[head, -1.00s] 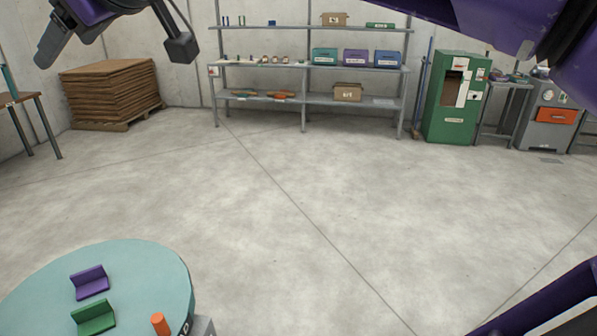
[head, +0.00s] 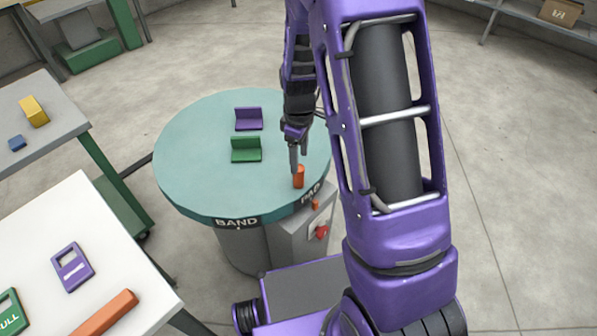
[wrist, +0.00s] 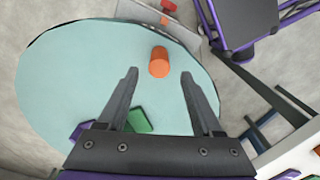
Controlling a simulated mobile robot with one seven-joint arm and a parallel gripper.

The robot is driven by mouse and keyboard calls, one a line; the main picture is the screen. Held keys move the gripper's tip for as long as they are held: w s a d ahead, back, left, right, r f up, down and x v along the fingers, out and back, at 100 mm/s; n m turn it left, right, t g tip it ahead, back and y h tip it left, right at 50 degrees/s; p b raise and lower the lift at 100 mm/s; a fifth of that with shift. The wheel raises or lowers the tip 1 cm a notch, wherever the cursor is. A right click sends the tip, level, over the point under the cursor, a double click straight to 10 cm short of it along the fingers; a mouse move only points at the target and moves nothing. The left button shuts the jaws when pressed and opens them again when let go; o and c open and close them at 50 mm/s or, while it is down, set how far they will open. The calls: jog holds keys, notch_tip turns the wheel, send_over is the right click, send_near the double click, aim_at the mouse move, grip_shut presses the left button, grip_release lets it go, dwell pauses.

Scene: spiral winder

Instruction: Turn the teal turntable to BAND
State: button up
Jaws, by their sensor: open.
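The round teal turntable (head: 195,170) stands on a grey pedestal. Its rim carries a BAND label (head: 236,223) at the front and a PAD label (head: 311,194) to the right, nearest the small orange marker (head: 315,205) on the grey box. An upright orange peg (head: 299,177) stands on the turntable near the PAD side; it also shows in the wrist view (wrist: 158,62). My gripper (head: 296,163) is open and points down by the peg. In the wrist view the peg appears between and just beyond the fingertips; I cannot tell whether they touch it.
A purple bracket (head: 249,119) and a green bracket (head: 246,150) sit on the turntable. The grey box (head: 290,240) below has a red knob (head: 321,231). A white table (head: 60,225) with several parts stands at left. Open floor lies to the right.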

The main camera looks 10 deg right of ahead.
notch_tip(320, 180, down, 7)
jog(key=shift+r+b, duration=0.1)
jog(key=shift+b, duration=0.3)
grip_shut()
dwell(1.3)
